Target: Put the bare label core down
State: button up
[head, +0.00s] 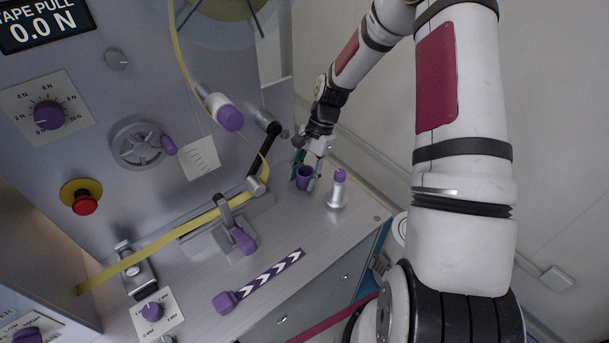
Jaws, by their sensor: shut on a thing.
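The fingers hide part of the core's side and rim.
A metal post with a purple top (338,188) stands close right of the core. A yellow strip (165,240) runs along the machine, past a clamp with a purple handle (242,240). A purple arrow-marked strip (270,273) lies near the front edge.

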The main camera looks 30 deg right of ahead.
jog(key=shift+f, duration=0.25)
jog(key=o, duration=1.3)
jog(key=shift+f, duration=0.15)
jog(key=shift+r, duration=0.4)
jog(key=v, duration=1.2)
jog(key=shift+r+b, duration=0.1)
jog(key=shift+b, duration=0.25)
